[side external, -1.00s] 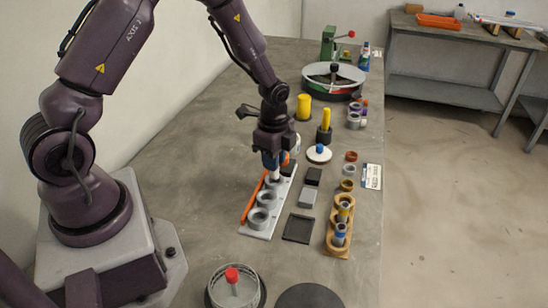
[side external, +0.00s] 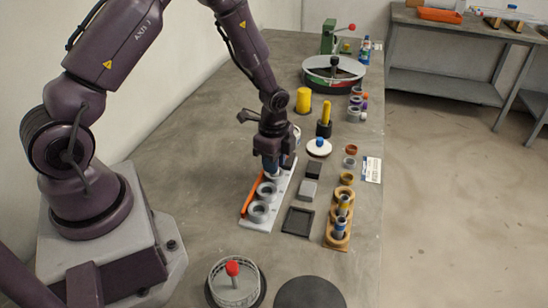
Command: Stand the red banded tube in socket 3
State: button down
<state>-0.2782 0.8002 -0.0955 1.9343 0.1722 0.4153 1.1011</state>
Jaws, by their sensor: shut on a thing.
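My gripper (side external: 271,163) points down over the far part of the pale socket strip (side external: 261,225). It is shut on a tube, of which only a small pale and bluish part shows below the jaws. No red band can be made out on it. The tube looks upright, with its lower end at or just over the far socket. I cannot tell whether it is inside. Two grey ring sockets nearer the camera, the near one (side external: 258,211) and the middle one (side external: 266,190), look empty. Socket numbers are not legible.
An orange bar (side external: 248,204) lies along the strip's left side. A wooden rack (side external: 337,243) with banded tubes stands to the right, beyond a dark tray (side external: 297,222) and small blocks. A round mesh basket (side external: 234,284) with a red-topped post stands in front.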

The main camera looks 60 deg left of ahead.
dwell(0.3)
jog(key=c, duration=0.8)
grip_release()
jog(key=shift+o, duration=0.2)
jog(key=shift+r, duration=0.1)
jog(key=shift+r, duration=0.6)
jog(key=shift+r, duration=3.5)
